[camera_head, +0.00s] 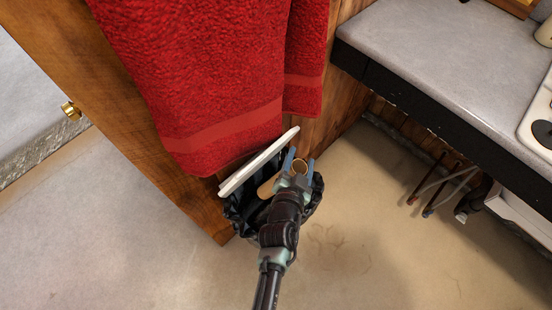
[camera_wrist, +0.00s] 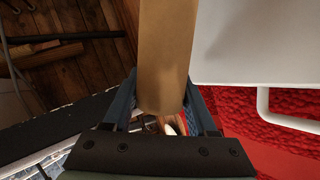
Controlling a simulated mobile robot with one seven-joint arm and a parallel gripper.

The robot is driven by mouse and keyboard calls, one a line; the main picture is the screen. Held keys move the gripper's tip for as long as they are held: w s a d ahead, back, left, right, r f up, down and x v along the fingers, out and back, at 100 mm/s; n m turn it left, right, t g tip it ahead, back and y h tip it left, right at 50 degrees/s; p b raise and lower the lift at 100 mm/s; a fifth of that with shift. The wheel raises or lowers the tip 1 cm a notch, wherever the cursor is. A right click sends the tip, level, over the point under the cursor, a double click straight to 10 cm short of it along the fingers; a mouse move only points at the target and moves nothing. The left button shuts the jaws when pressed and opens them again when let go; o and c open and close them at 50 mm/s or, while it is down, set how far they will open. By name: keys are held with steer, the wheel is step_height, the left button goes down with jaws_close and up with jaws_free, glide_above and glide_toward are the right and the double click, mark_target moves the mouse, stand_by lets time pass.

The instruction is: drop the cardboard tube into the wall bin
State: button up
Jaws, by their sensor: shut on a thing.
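The cardboard tube (camera_wrist: 168,50) is a plain tan cylinder. In the wrist view it lies between the two blue fingers of my gripper (camera_wrist: 160,88), which is shut on it. In the head view my gripper (camera_head: 300,163) is over the wall bin, and the tube (camera_head: 268,187) shows as a tan length and an open round end beside the fingers. The wall bin (camera_head: 236,212) has a black bag-like lining and a raised white lid (camera_head: 258,162). The lid also fills the upper right of the wrist view (camera_wrist: 255,40). My arm hides much of the bin's opening.
A red towel (camera_head: 215,70) hangs on the wooden panel (camera_head: 110,95) just behind the bin lid. A grey counter (camera_head: 450,60) with a dark edge juts out at the right. Pipes (camera_head: 440,190) show below it. The floor in front is clear.

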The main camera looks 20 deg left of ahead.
mark_target(299, 167)
steer(key=shift+f+b, duration=1.15)
steer(key=shift+f, duration=0.6)
steer(key=o, duration=1.4)
steer(key=shift+c, duration=0.2)
steer(key=v, duration=1.3)
steer(key=shift+p, duration=0.4)
steer(key=shift+w, duration=0.1)
